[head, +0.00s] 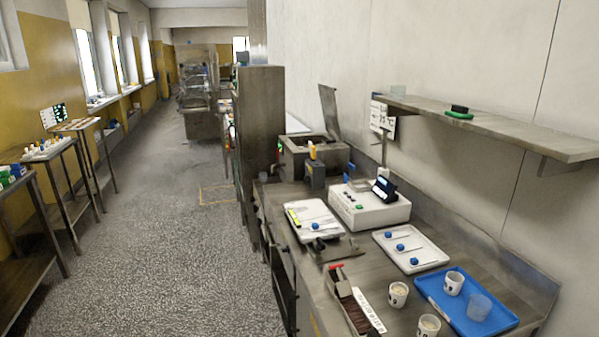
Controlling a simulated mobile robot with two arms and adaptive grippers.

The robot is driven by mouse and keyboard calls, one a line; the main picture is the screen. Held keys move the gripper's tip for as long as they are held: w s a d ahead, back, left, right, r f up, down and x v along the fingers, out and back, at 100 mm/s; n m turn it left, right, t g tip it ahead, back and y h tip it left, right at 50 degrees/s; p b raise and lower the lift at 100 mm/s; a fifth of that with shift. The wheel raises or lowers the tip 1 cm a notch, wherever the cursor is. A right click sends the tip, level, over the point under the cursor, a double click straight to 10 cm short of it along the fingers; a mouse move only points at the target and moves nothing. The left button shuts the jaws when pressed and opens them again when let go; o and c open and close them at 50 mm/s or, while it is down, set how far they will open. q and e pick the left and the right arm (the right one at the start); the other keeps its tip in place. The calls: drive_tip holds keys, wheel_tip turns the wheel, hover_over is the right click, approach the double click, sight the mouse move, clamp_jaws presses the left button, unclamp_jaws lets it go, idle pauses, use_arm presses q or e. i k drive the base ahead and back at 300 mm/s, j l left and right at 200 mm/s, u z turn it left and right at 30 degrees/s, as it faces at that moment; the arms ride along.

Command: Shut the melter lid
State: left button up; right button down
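The melter (297,160) appears to be the steel box at the far end of the right-hand counter, beside the tall cabinet. What looks like its lid (328,111) is a flat metal panel standing nearly upright at the box's back right side, so the top looks open. The inside of the box is dark and mostly hidden at this angle. Neither of my grippers shows in the head view.
The steel counter (345,262) holds a white instrument (372,212), white trays (411,250), a blue tray (505,322) with cups, and a narrow dark-filled container (352,312). A wall shelf (500,127) overhangs the counter. The speckled floor (170,255) to the left is clear.

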sight(328, 99)
drive_tip(key=i+j+u, duration=0.35)
drive_tip(key=i, duration=0.45)
drive_tip(key=i+u, duration=0.4)
drive_tip(key=i, duration=0.4)
